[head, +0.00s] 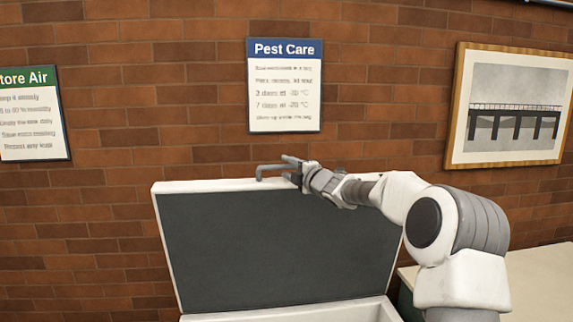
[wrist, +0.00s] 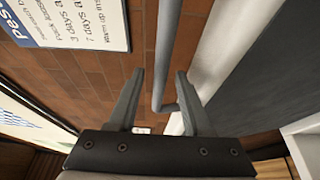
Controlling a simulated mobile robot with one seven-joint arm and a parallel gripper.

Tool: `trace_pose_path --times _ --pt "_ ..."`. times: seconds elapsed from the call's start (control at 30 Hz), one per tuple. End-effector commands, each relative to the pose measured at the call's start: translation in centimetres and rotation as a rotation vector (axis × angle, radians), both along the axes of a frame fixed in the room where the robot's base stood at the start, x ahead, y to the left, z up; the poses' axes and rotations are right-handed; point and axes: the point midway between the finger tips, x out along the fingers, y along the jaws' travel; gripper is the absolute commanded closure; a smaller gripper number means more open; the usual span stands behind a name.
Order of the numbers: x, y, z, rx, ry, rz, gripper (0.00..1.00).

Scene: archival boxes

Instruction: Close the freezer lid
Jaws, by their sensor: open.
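The freezer lid (head: 280,245) stands raised, its dark grey inner panel facing me and its white rim around it. A grey bar handle (head: 272,168) sticks up from the lid's top edge. My gripper (head: 294,169) is open at the right part of this handle. In the wrist view the handle (wrist: 168,55) appears between the two spread fingers of my gripper (wrist: 160,75), closer to the right finger. I cannot tell whether a finger touches it. The lid's white edge (wrist: 213,50) runs to the right of the handle. The freezer body's white rim (head: 300,313) shows only at the bottom.
A brick wall (head: 200,120) stands behind the lid, with a Pest Care sign (head: 286,95) above it, another sign (head: 30,115) at left and a framed bridge picture (head: 510,105) at right. A pale worktop (head: 545,280) lies to the right of the freezer.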

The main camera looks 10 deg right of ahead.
Motion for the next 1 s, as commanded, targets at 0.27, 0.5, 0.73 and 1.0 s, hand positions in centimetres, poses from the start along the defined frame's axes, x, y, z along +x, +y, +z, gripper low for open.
trace_pose_path --times 0.27,0.5,0.73,1.0 --pt "1.01 0.45 -0.01 0.0 -0.001 0.0 0.5" --pt "1.0 0.43 -0.05 0.0 0.0 0.0 0.56" --pt "0.99 0.41 -0.04 0.0 0.0 0.0 0.97" --pt "0.99 0.4 -0.05 0.0 0.0 -0.001 1.0"
